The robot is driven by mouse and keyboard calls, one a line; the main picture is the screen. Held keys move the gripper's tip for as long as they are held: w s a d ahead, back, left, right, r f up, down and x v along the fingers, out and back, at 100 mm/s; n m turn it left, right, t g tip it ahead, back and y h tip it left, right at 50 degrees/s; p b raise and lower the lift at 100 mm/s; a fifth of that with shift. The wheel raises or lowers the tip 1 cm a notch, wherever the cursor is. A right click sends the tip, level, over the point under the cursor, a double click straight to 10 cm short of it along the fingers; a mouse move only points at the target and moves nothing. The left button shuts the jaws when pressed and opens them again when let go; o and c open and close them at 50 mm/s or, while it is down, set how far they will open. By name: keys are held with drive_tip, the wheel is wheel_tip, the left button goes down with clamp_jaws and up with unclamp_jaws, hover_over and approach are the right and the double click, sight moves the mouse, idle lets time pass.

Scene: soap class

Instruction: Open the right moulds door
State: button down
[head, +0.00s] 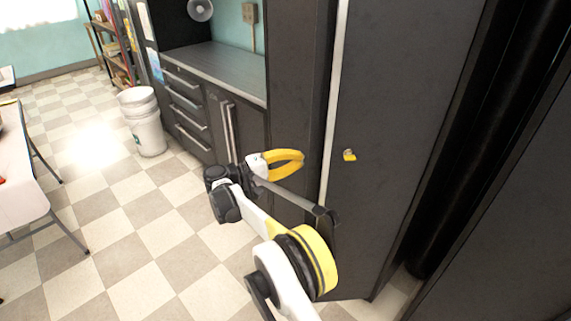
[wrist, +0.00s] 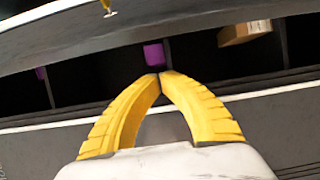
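A tall dark cabinet door (head: 400,120) with a light edge and a small yellow knob (head: 349,155) stands at the right of the head view. It appears ajar: in the wrist view a gap beside the door panel (wrist: 60,42) shows dark shelves inside, and the yellow knob (wrist: 107,8) is at the top. My gripper (head: 302,160) is at the left of the door's light edge, near knob height. Its yellow fingers (wrist: 161,76) meet at the tips in front of the gap, with nothing between them. I cannot tell whether they touch the door.
Inside the cabinet are a purple item (wrist: 154,54) and a cardboard box (wrist: 244,32). A counter with drawers (head: 187,105) and a white bucket (head: 148,130) stand farther left. A table (head: 25,180) is at the far left. Checkered floor between is clear.

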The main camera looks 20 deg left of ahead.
sight(310, 165)
drive_tip(key=shift+s+d+b, duration=0.3)
drive_tip(key=shift+d+b, duration=0.25)
drive_tip(key=shift+d, duration=0.5)
drive_tip(key=shift+s+d+b, duration=0.25)
drive_tip(key=shift+d+b, duration=0.3)
drive_tip(key=shift+d, duration=0.45)
drive_tip(key=shift+d, duration=0.1)
